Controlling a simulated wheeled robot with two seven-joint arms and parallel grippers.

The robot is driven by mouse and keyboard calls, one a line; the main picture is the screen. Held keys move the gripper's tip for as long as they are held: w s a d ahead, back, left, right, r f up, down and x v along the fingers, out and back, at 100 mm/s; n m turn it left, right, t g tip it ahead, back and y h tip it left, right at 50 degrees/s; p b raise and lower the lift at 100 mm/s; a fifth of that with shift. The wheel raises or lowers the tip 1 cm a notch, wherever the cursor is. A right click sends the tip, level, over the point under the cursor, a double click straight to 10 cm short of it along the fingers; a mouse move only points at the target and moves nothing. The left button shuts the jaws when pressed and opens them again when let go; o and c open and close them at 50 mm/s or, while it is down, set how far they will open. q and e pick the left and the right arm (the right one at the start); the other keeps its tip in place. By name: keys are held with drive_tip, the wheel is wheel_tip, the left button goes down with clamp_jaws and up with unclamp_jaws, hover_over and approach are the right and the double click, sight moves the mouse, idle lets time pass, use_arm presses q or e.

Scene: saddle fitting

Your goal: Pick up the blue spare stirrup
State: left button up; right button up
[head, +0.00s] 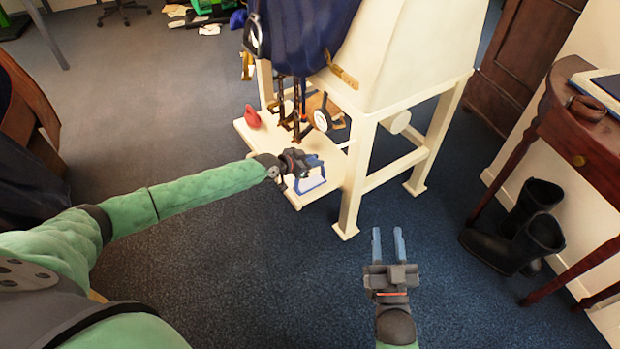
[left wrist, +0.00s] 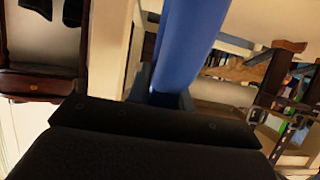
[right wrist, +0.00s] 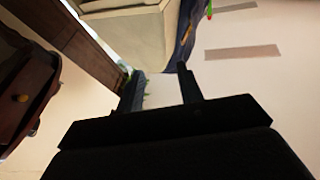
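The blue spare stirrup (head: 312,186) is at my left gripper (head: 300,164), over the front part of the stand's low cream shelf. In the left wrist view a thick blue bar of the stirrup (left wrist: 185,45) runs up from between the fingers (left wrist: 165,97), which sit close against both sides of it. My left gripper looks shut on it. Whether the stirrup's lower edge touches the shelf cannot be told. My right gripper (head: 388,246) is open and empty, above the blue carpet to the right; its spread fingers also show in the right wrist view (right wrist: 160,92).
The cream saddle stand (head: 400,70) carries a dark blue saddle (head: 305,35). A red object (head: 251,117) lies on the low shelf (head: 335,165). The front carpet is clear.

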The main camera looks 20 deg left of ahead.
use_arm(q)
clamp_jaws()
drive_tip(key=shift+r, duration=0.1)
